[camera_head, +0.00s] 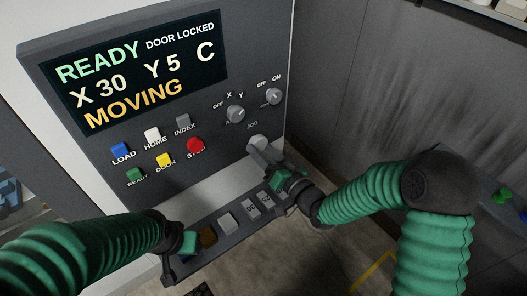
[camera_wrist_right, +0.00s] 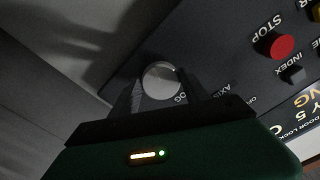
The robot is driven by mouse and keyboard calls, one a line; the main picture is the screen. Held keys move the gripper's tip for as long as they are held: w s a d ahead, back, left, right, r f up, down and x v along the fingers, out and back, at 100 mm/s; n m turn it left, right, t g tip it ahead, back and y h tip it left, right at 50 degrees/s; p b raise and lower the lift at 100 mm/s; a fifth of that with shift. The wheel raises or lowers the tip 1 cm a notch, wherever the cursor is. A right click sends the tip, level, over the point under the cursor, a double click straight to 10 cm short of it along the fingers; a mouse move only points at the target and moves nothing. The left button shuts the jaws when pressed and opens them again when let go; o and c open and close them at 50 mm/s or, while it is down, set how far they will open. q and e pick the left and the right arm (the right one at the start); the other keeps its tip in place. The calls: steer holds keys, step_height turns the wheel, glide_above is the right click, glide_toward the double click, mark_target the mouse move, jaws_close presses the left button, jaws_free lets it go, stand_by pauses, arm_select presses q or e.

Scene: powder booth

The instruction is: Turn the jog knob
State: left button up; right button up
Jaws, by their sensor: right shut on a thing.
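The jog knob (camera_head: 258,143) is a pale grey round knob at the lower right of the dark control panel, partly hidden by my right gripper. My right gripper (camera_head: 259,156) reaches it from below and is shut on it. In the right wrist view the knob (camera_wrist_right: 161,77) sits between the two dark fingers of the gripper (camera_wrist_right: 160,92), one on each side. My left gripper (camera_head: 183,242) is at the lower left, over the left end of the tray below the panel; its fingers do not show clearly.
The display (camera_head: 140,75) reads READY, DOOR LOCKED, X 30, Y 5, C and MOVING. An axis knob (camera_head: 236,114) and an OFF/ON knob (camera_head: 273,97) sit above the jog knob. A red STOP button (camera_head: 195,146) and several coloured buttons are left. A tray (camera_head: 183,270) holds small blocks.

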steer(key=m+p, duration=0.1)
steer(key=m, duration=0.4)
steer(key=shift+r+m, duration=0.15)
steer(key=shift+m, duration=0.15)
steer(key=m+p, duration=0.2)
steer(key=m, duration=0.5)
steer(key=shift+r, duration=0.15)
steer(key=m+p, duration=0.1)
steer(key=m, duration=0.3)
steer(key=shift+m, duration=0.4)
steer(key=m, duration=0.4)
steer(key=shift+m, duration=0.3)
steer(key=o, duration=1.1)
steer(key=shift+c, duration=0.2)
steer(key=o, duration=0.3)
steer(key=shift+w, duration=0.2)
steer(key=shift+s, duration=0.1)
